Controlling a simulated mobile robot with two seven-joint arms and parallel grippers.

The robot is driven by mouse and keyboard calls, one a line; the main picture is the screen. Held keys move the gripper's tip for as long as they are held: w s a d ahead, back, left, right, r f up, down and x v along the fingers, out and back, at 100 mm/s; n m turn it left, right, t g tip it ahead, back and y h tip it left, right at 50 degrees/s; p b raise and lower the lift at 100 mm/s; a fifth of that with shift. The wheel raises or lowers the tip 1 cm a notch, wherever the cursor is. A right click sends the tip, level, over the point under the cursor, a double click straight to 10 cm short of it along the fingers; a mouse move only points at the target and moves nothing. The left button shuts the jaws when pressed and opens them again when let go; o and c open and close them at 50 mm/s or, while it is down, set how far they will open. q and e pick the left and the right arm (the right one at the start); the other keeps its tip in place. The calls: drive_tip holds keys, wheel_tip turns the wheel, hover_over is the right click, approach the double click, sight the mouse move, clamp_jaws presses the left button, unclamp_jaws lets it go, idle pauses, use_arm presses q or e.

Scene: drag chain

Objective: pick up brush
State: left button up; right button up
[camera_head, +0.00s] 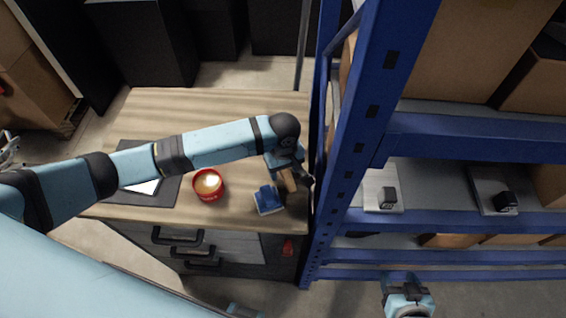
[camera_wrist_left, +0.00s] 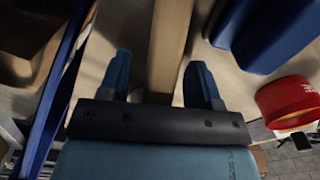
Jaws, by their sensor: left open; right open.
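The brush shows as a tan wooden handle (camera_head: 288,181) near the right end of the wooden table; its bristle end cannot be made out. My left gripper (camera_head: 291,172) is over it, pointing down. In the left wrist view the handle (camera_wrist_left: 169,45) runs between the two spread fingers of the gripper (camera_wrist_left: 160,82), with gaps on both sides. A blue object, possibly a dustpan (camera_head: 268,199), lies just left of the handle; it also shows in the left wrist view (camera_wrist_left: 268,35). My right gripper (camera_head: 405,287) is low at the bottom, empty and away from the table.
A red round container (camera_head: 208,186) stands left of the blue object. A dark mat (camera_head: 150,193) with white paper lies further left on the wooden table (camera_head: 220,108). A blue shelf rack post (camera_head: 365,110) rises close to the right of my left gripper.

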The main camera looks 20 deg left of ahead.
use_arm(q)
drive_tip(key=shift+f, duration=0.25)
drive_tip(key=c, duration=1)
drive_tip(key=shift+r, duration=0.1)
wheel_tip(320, 180, up, 20)
drive_tip(key=s+a+f+m, duration=0.2)
drive_tip(key=a+f+m, duration=0.1)
drive_tip(key=a+m, duration=0.5)
drive_tip(key=shift+a+b, duration=0.3)
drive_tip(key=shift+a, duration=0.25)
